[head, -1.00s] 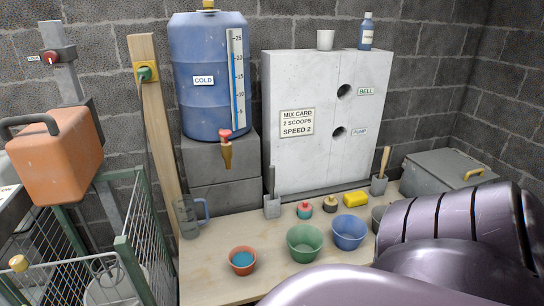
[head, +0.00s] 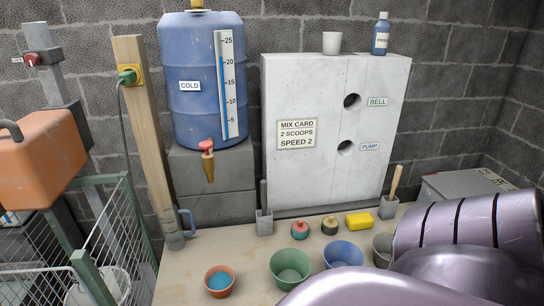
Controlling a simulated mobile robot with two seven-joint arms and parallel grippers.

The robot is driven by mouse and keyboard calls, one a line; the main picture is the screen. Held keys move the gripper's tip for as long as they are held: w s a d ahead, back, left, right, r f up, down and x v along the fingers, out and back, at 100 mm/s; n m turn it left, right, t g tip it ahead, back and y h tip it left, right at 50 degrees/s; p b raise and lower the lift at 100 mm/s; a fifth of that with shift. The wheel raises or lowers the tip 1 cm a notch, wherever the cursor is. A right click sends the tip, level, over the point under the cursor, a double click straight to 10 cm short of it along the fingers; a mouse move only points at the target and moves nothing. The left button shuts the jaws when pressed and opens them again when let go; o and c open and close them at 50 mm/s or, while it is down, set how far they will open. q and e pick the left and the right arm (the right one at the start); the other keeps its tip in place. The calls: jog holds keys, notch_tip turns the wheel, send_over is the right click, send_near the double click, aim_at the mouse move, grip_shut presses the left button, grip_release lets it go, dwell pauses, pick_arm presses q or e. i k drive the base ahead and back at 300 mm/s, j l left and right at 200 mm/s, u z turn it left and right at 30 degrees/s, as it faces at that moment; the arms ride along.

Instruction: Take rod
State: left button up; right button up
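Two rod-like things stand upright in small grey holders on the wooden bench. One is a thin dark grey rod (head: 264,194) in a holder (head: 264,224) at the panel's left foot. The other is a tan wooden rod or handle (head: 396,181), tilted a little, in a holder (head: 388,209) at the panel's right foot. I cannot tell which one the task names. The lower ends of both are hidden in the holders. Purple parts of my arm fill the lower right, but neither gripper shows.
The bench (head: 190,262) carries orange (head: 220,282), green (head: 291,268) and blue (head: 343,255) bowls, a jug (head: 177,230) and a yellow block (head: 359,220). A white panel (head: 300,90) stands behind. A blue barrel (head: 200,80) with a tap stands on blocks. A wire cage (head: 105,240) is at left.

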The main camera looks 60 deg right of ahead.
aim_at(264, 184)
jog(key=k+l, duration=0.15)
jog(key=l, duration=0.25)
jog(key=k+l, duration=0.1)
jog(key=l, duration=0.3)
jog(key=k+l, duration=0.15)
jog(key=l, duration=0.2)
jog(key=k+l, duration=0.1)
jog(key=l, duration=0.3)
